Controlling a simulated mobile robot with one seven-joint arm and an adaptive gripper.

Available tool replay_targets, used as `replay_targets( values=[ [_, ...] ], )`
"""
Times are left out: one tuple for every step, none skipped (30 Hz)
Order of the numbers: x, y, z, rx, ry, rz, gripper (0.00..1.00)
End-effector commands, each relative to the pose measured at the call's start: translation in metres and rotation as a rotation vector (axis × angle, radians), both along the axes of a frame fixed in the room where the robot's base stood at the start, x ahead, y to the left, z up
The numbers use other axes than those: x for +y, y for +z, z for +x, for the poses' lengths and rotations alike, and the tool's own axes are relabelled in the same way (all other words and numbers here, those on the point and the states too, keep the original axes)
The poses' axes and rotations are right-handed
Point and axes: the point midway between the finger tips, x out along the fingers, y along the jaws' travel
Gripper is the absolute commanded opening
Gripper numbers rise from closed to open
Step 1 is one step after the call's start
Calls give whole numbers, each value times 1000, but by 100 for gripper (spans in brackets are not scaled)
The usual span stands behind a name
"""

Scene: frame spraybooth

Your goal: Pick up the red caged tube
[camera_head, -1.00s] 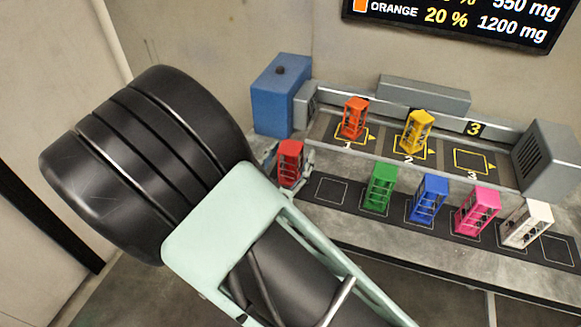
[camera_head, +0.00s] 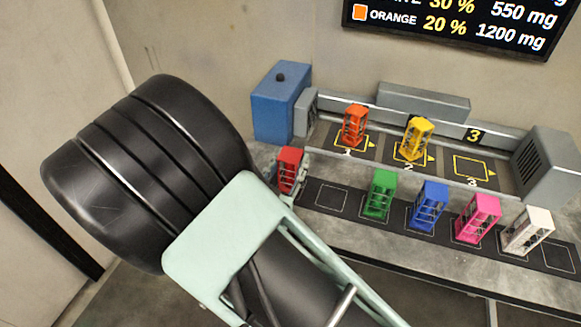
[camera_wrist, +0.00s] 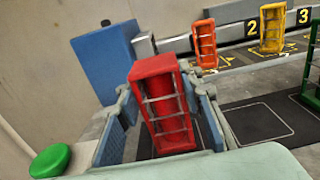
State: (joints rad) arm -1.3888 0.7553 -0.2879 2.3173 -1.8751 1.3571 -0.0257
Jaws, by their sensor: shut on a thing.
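The red caged tube (camera_head: 288,168) is held upright, slightly tilted, between the fingers of my gripper (camera_head: 289,177), left of the dark mat. In the wrist view the red caged tube (camera_wrist: 160,108) fills the space between the two blue-padded fingers of my gripper (camera_wrist: 162,125). My gripper is shut on it. Whether its base is clear of the surface below cannot be told for certain. The lower left part of my gripper is hidden behind my arm in the head view.
Green (camera_head: 380,194), blue (camera_head: 429,205), pink (camera_head: 477,217) and white (camera_head: 527,230) caged tubes stand on the dark mat. Orange (camera_head: 354,125) and yellow (camera_head: 413,138) ones stand on numbered spots 1 and 2. A blue box (camera_head: 280,105) stands behind. A green button (camera_wrist: 50,160) is at left.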

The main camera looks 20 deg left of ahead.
Motion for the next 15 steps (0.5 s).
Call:
replay_targets(
  values=[
    [0, 3, 0, -2, 0, 1, 2],
    [0, 4, 0, -2, 0, 2, 2],
    [0, 6, 0, -2, 0, 2, 2],
    [0, 8, 0, -2, 0, 2, 2],
    [0, 11, 0, -2, 0, 3, 2],
    [0, 15, 0, -2, 0, 3, 2],
    [0, 18, 0, -2, 0, 4, 2],
    [0, 22, 0, -2, 0, 5, 2],
    [0, 28, 0, -2, 0, 5, 2],
    [0, 33, 0, -2, 0, 6, 2],
    [-1, 38, -3, -1, 1, 5, 2],
    [-4, 45, -9, -1, 1, 5, 2],
    [-6, 50, -13, -1, 1, 4, 2],
    [-8, 55, -17, 0, 1, 5, 2],
    [-10, 62, -22, 0, 2, 6, 2]
  ],
)
